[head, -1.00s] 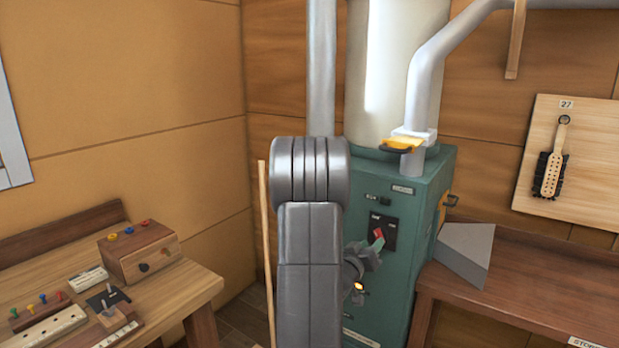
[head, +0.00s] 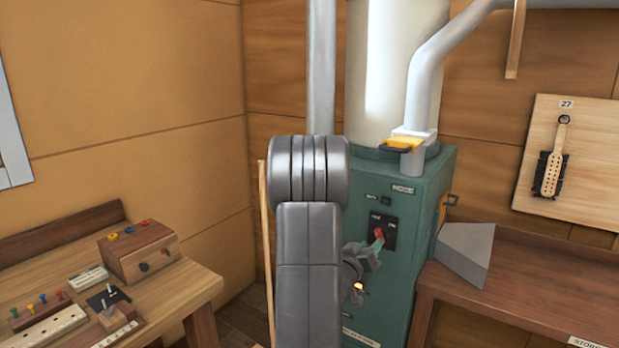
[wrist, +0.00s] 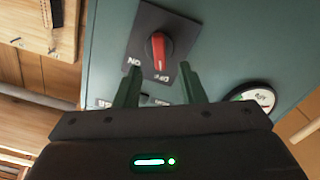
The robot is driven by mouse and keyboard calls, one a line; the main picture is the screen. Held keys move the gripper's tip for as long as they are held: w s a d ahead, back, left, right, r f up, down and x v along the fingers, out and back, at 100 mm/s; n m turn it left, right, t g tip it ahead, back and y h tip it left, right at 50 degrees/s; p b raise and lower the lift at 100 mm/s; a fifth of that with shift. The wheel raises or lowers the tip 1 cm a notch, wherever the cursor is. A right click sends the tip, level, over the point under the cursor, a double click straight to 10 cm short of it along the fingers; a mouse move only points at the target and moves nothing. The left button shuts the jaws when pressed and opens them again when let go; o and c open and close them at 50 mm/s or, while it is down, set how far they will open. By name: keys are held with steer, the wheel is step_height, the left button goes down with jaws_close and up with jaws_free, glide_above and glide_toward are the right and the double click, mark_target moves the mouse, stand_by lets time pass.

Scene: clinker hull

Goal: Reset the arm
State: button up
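My gripper (wrist: 161,80) is open and empty in the wrist view, with its two dark green fingers well apart. Beyond the fingertips is a red rotary switch (wrist: 158,52) on a black plate marked ON and OFF. The fingers look clear of it. The switch also shows in the head view (head: 379,234), on the front of a green cabinet (head: 408,225). My grey arm stands upright in front of the cabinet's left part and hides it.
A round gauge (wrist: 254,97) is right of the fingers. A bench (head: 205,283) with a wooden control box (head: 140,252) stands at left.

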mark_target(378, 237)
steer(key=x, duration=0.3)
steer(key=shift+w+d+p, duration=0.25)
steer(key=shift+p, duration=0.05)
steer(key=shift+w+d+m, duration=0.1)
steer(key=shift+w+m, duration=0.15)
steer(key=shift+m, duration=0.05)
steer(key=shift+s+m, duration=0.1)
steer(key=shift+m, duration=0.7)
steer(key=m, duration=0.3)
steer(key=shift+b, duration=0.3)
steer(key=shift+m+p, duration=0.35)
steer(key=shift+m, duration=1.75)
